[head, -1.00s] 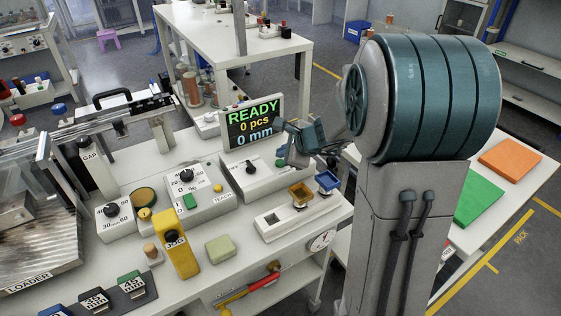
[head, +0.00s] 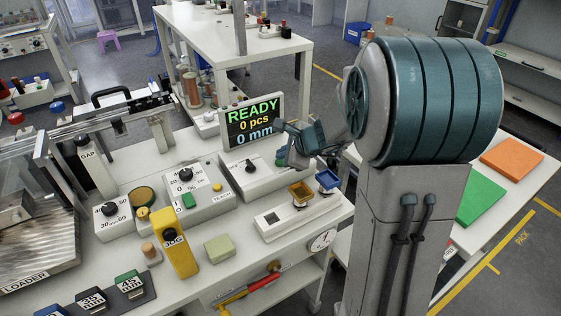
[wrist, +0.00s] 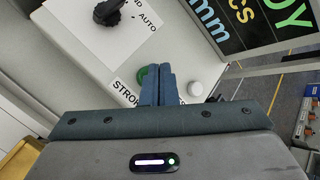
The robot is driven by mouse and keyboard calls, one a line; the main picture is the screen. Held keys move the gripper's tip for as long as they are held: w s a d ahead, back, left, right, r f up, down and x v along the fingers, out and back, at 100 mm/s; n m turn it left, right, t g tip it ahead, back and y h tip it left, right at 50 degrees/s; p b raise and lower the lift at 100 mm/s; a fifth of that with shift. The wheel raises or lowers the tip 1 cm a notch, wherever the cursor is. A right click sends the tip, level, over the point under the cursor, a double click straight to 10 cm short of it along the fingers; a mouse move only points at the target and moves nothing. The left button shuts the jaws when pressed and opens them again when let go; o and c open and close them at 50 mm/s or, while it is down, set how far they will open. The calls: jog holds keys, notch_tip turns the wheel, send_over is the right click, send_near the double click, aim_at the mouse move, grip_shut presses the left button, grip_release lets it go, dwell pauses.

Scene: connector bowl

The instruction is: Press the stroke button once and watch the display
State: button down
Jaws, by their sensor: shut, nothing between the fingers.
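The display (head: 252,121) stands at the back of the bench and reads READY, 0 pcs, 0 mm. Part of the display (wrist: 250,20) also shows at the top right of the wrist view. The box with a black selector knob (head: 251,167) sits in front of it. In the wrist view a green button (wrist: 142,75) is beside the STROKE label (wrist: 125,91), partly hidden by my fingers. My gripper (wrist: 158,69) is shut and empty, its fingertips over or right beside the green button. I cannot tell whether they touch it. My gripper (head: 284,160) also shows in the head view.
A white button (wrist: 195,89) is just right of my fingers. A yellow JOG pendant (head: 178,243) and dial boxes (head: 187,187) are to the left.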

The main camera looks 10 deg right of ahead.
jog(key=shift+f+b, duration=0.5)
jog(key=shift+b, duration=0.1)
dwell(0.6)
jog(key=shift+r, duration=0.1)
jog(key=shift+r+p, duration=0.8)
jog(key=shift+r, duration=0.05)
